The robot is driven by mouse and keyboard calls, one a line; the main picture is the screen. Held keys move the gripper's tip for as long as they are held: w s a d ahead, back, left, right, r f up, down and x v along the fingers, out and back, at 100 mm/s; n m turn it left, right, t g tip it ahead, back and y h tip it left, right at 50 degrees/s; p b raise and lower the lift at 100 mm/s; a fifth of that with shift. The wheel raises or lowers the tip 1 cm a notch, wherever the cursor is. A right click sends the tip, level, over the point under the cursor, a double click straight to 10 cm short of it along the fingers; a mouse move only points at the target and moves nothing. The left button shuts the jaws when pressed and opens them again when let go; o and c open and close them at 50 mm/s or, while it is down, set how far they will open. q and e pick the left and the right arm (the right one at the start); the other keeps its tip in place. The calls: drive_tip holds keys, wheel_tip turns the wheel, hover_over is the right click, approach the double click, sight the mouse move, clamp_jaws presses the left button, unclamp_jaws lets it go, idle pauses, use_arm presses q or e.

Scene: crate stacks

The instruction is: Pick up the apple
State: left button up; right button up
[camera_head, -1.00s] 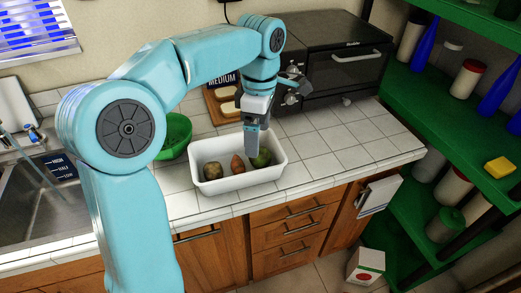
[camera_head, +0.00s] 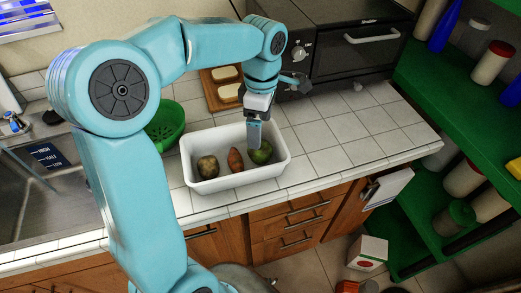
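A green apple (camera_head: 262,153) sits at the right end of a white tray (camera_head: 284,172) on the tiled counter. A reddish-brown elongated item (camera_head: 236,160) and a round brown item (camera_head: 208,167) lie left of it in the tray. My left gripper (camera_head: 254,142) points down over the tray. Its tip overlaps the apple's upper left side in the picture; I cannot tell if they touch. The fingers are seen edge-on, so their opening is hidden. My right gripper is out of view.
A green colander (camera_head: 166,126) stands left of the tray, partly behind my arm. A wooden board with bread (camera_head: 226,92) and a black toaster oven (camera_head: 345,50) stand behind. Green shelves (camera_head: 450,95) rise at the right. The counter right of the tray is clear.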

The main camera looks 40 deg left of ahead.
sight(260, 152)
use_arm(q)
drive_tip(key=f, duration=0.3)
drive_tip(key=shift+w+a+f, duration=0.2)
drive_tip(key=shift+f, duration=0.4)
drive_tip(key=shift+s+d+f, duration=0.15)
drive_tip(key=shift+s+d, duration=0.05)
drive_tip(key=shift+s, duration=0.05)
wheel_tip(260, 152, down, 5)
drive_tip(key=shift+s+r, duration=0.1)
drive_tip(key=shift+s+d+r, duration=0.1)
drive_tip(key=shift+s+d, duration=0.05)
drive_tip(key=shift+c, duration=0.3)
drive_tip(key=c, duration=1)
drive_tip(key=shift+c, duration=0.6)
